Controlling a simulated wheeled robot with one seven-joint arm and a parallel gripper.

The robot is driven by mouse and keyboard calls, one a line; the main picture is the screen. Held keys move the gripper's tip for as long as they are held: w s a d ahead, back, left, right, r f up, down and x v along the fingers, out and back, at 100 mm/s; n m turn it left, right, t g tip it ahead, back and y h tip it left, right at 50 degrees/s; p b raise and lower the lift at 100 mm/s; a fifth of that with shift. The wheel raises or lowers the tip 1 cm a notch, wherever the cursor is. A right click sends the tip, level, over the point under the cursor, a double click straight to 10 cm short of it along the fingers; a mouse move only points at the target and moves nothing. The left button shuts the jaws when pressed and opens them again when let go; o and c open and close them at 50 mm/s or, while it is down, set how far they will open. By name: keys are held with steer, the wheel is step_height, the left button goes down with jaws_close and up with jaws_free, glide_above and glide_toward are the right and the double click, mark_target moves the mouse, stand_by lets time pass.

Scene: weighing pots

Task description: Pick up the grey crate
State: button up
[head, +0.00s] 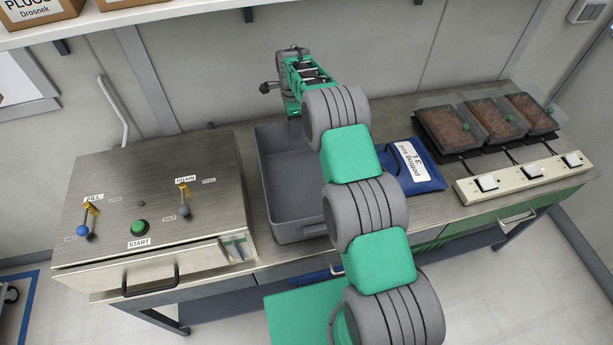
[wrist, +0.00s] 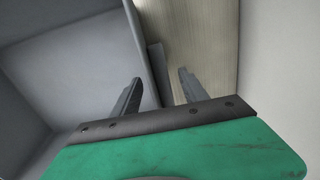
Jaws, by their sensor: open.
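The grey crate (head: 298,233) stands upright on the steel bench, open at the top, with no contents visible in the part I see. My arm hides much of its right side. My gripper (wrist: 160,88) is open and empty at the crate's back end. In the wrist view the crate (wrist: 75,75) fills the left side. One finger is on the crate's inner side, the other over the bench outside, with the wall's edge between them. I cannot tell whether either finger touches the wall.
A steel box with START button (head: 139,228) and levers stands close left of the crate. A blue potting soil bag (head: 414,168) lies to the right. Beyond it are several brown-filled trays (head: 447,130) and a switch strip (head: 525,178). The wall is close behind; a shelf (head: 120,18) hangs above.

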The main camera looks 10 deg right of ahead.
steer(key=shift+f, duration=0.1)
steer(key=shift+c, duration=0.4)
jaws_close()
stand_by(0.9)
